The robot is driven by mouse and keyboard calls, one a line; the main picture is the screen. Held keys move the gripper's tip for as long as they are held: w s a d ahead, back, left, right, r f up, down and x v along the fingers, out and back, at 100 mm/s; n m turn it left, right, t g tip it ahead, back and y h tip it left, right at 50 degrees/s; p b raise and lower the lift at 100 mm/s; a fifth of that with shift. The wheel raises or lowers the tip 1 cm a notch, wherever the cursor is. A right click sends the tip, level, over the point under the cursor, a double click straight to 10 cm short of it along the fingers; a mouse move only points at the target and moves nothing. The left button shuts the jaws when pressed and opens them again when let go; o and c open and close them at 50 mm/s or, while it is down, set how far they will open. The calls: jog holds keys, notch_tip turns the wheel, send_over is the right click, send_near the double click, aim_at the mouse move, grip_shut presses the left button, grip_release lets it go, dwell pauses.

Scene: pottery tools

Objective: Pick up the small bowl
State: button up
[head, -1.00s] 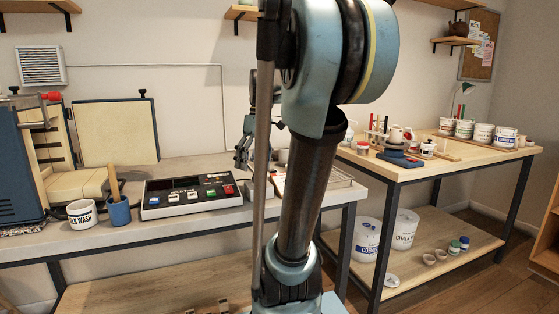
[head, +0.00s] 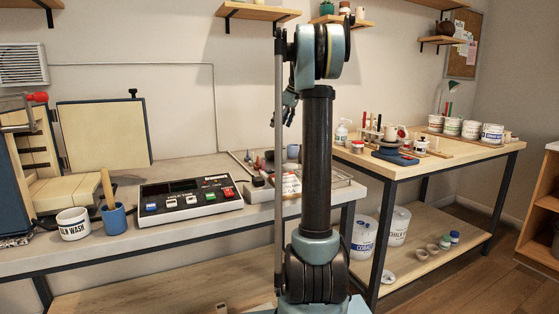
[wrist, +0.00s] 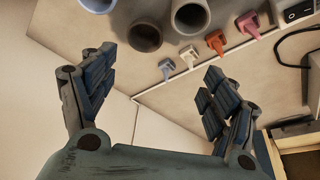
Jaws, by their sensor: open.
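Two small bowls, a nearer one (head: 421,254) and a farther one (head: 433,249), sit side by side on the lower shelf of the right table in the head view. I cannot tell which is the one named. My gripper (head: 289,108) is raised high in front of the back wall, far from both bowls and partly hidden behind my arm. In the wrist view my gripper (wrist: 155,82) has its fingers spread wide, with nothing between them. No bowl can be made out for certain in the wrist view.
Small lidded jars (head: 450,239) stand beside the bowls, and large tubs (head: 362,240) stand left on that shelf. The right tabletop (head: 450,160) overhangs the shelf. A control box (head: 190,198) and a white pot (head: 73,224) stand on the left bench. Open floor lies at right.

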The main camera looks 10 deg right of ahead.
jog(key=w+d, duration=0.2)
send_near(272, 156)
jog(key=w+a+f, duration=0.1)
jog(key=f, duration=0.2)
jog(key=w+f, duration=0.2)
jog(key=f, duration=0.1)
jog(key=w+a+f, duration=0.1)
jog(key=w+f, duration=0.1)
jog(key=f, duration=0.1)
jog(key=shift+w+a, duration=0.2)
jog(key=shift+a, duration=0.1)
jog(key=c, duration=1.2)
